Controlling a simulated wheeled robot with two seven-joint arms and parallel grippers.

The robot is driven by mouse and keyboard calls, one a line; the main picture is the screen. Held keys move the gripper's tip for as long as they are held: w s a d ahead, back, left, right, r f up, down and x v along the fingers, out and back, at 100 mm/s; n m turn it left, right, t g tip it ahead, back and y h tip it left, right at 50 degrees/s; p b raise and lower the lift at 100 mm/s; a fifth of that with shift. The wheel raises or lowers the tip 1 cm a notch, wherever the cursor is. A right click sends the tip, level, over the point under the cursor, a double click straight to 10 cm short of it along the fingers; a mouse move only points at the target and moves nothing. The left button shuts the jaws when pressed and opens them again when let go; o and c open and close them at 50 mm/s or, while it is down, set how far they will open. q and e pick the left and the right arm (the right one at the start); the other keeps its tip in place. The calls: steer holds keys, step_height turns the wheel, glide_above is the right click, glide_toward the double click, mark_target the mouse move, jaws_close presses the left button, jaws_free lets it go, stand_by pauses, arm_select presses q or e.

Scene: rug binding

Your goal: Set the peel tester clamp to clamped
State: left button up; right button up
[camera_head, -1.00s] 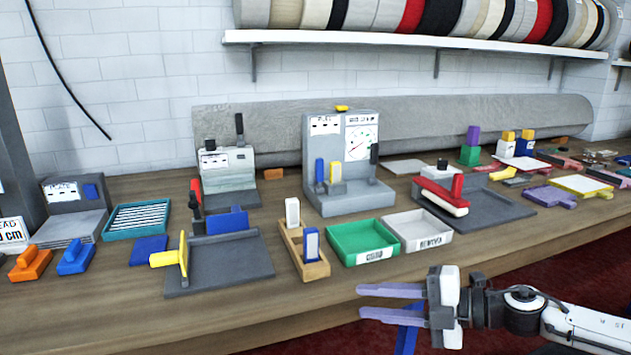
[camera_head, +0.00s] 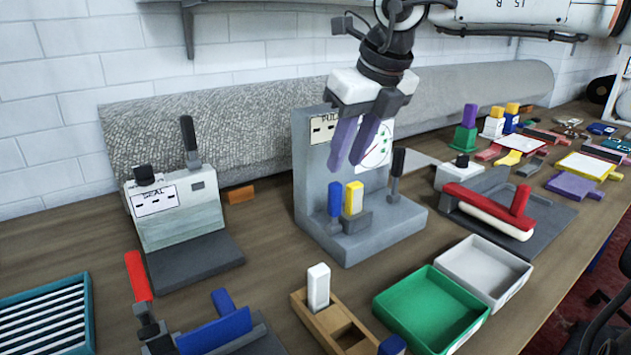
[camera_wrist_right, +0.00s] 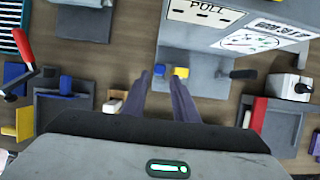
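The peel tester (camera_head: 310,190) is a grey L-shaped stand with a "PULL" label and a dial, mid-bench in the head view; it also shows in the right wrist view (camera_wrist_right: 195,60). On its base stand a blue block (camera_head: 335,200) and a yellow block (camera_head: 354,198). A black-handled lever (camera_head: 397,168) stands upright to their right; the wrist view shows it too (camera_wrist_right: 243,74). My right gripper (camera_head: 350,158) points down above the blocks, in front of the dial. Its purple fingers are apart with nothing between them. My left gripper is out of view.
A sealer (camera_head: 180,215) with an upright black lever stands to the left. A green tray (camera_head: 425,310) and a white tray (camera_head: 485,268) lie in front. A wooden holder (camera_head: 325,325) carries a white block. A red-handled press (camera_head: 490,210) is to the right.

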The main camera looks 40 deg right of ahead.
mark_target(338, 185)
steer(key=x, duration=0.9)
steer(key=shift+s+f, duration=0.15)
steer(key=shift+f, duration=0.15)
jaws_close()
